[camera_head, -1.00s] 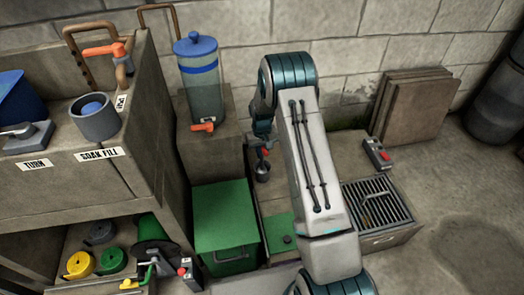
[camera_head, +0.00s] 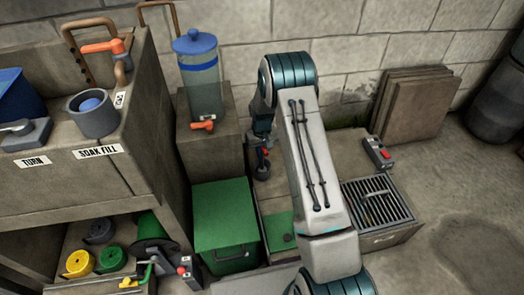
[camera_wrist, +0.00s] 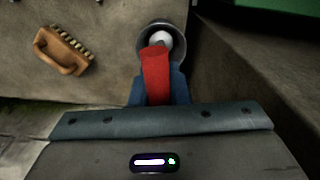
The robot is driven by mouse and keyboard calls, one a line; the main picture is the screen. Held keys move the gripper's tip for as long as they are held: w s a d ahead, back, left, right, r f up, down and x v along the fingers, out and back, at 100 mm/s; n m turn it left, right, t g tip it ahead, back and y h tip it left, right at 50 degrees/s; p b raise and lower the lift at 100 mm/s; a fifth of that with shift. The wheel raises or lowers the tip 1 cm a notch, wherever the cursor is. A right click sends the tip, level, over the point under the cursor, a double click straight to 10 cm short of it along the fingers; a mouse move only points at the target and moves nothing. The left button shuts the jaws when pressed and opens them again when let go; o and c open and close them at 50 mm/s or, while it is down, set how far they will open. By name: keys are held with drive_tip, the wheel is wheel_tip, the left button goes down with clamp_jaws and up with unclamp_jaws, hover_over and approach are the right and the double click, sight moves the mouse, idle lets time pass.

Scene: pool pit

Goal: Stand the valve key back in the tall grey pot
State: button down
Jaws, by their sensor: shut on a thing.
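My gripper (camera_wrist: 160,90) is shut on the red part of the valve key (camera_wrist: 156,72), between its two blue fingers. The tall grey pot (camera_wrist: 143,44) lies just beyond the red end in the wrist view, with its round mouth facing the camera. A pale rounded shape shows inside the mouth; I cannot tell whether it is the key's lower end. The red end overlaps the pot's near rim. In the head view the gripper (camera_head: 261,158) is small and partly behind my arm, with a red bit (camera_head: 268,151) beside it. The pot is hard to separate from the gripper there.
A brown brush (camera_wrist: 62,50) lies left of the pot. A green bin (camera_head: 225,220) stands left of the gripper, and a drinks dispenser (camera_head: 199,80) stands on a block behind it. A grate (camera_head: 378,203) and a red-buttoned box (camera_head: 379,152) are to the right.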

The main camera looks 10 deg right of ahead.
drive_tip(key=shift+f+b, duration=0.35)
drive_tip(key=shift+f, duration=0.25)
drive_tip(key=c, duration=1.3)
unclamp_jaws()
drive_tip(key=shift+r+p, duration=2.55)
drive_tip(key=shift+r, duration=1.5)
drive_tip(key=s+r+p, duration=0.4)
drive_tip(key=r+p, duration=0.1)
drive_tip(key=r, duration=0.7)
drive_tip(key=s+r+t+p, duration=0.1)
drive_tip(key=s+r+p, duration=0.35)
drive_tip(key=r, duration=0.75)
drive_tip(key=s+r+p, duration=0.3)
drive_tip(key=r+p, duration=0.2)
drive_tip(key=r, duration=0.7)
drive_tip(key=s+r+m+t+p, duration=0.1)
drive_tip(key=s+r+p, duration=1.4)
drive_tip(key=s+r, duration=0.7)
drive_tip(key=shift+r+m+t, duration=0.3)
drive_tip(key=shift+r+m, duration=0.1)
drive_tip(key=shift+r, duration=0.1)
